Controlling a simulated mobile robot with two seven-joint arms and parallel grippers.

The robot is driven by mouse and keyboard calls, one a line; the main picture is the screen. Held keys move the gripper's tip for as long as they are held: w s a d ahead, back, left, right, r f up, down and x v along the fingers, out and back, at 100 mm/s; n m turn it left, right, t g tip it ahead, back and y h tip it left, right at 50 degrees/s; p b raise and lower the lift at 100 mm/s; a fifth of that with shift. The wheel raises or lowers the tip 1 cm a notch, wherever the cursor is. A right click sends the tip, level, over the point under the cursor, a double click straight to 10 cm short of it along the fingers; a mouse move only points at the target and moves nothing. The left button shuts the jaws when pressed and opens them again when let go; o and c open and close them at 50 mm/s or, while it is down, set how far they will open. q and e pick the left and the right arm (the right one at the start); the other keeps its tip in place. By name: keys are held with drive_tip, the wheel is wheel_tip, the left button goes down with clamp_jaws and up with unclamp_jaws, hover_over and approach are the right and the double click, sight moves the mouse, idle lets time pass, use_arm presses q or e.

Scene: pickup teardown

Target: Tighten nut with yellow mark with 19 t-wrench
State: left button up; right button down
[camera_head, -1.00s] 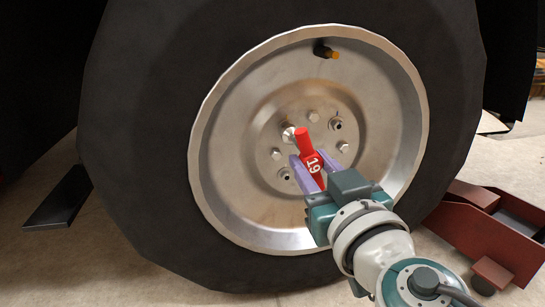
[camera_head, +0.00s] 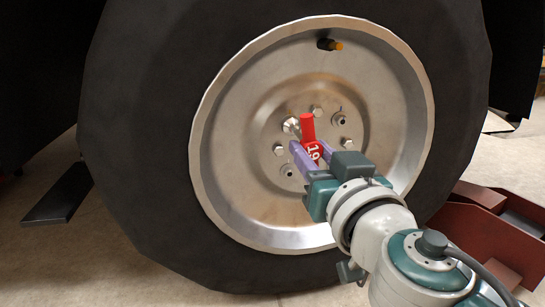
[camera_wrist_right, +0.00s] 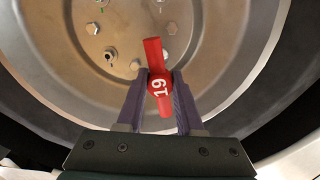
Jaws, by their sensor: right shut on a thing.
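The red 19 t-wrench (camera_head: 309,130) is in front of the wheel's hub, its handle crosswise and its white 19 facing me. My right gripper (camera_head: 310,155) is shut on it, with purple fingers on both sides of the handle's middle; the right wrist view shows the same hold on the t-wrench (camera_wrist_right: 154,60) between the fingers (camera_wrist_right: 157,92). Several nuts, such as one nut (camera_head: 279,149), ring the hub. I cannot make out a yellow mark on any nut. My left gripper is not in view.
The steel rim (camera_head: 225,190) sits in a large black tire (camera_head: 135,130). An orange-tipped valve (camera_head: 331,44) is near the rim's top. A dark red box (camera_head: 480,238) stands on the floor at the right, and a dark flat piece (camera_head: 60,203) is at the left.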

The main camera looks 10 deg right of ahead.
drive_tip(key=m+b, duration=0.2)
drive_tip(key=m, duration=0.2)
drive_tip(key=shift+f, duration=0.15)
drive_tip(key=shift+m, duration=0.7)
drive_tip(key=shift+m, duration=0.5)
drive_tip(key=shift+m+b, duration=0.3)
drive_tip(key=shift+m, duration=0.5)
drive_tip(key=m, duration=0.3)
drive_tip(key=shift+a+r+m+p, duration=0.1)
drive_tip(key=shift+r+m+p, duration=0.1)
drive_tip(key=shift+m+p, duration=0.15)
drive_tip(key=shift+f+m, duration=0.1)
drive_tip(key=shift+m, duration=0.35)
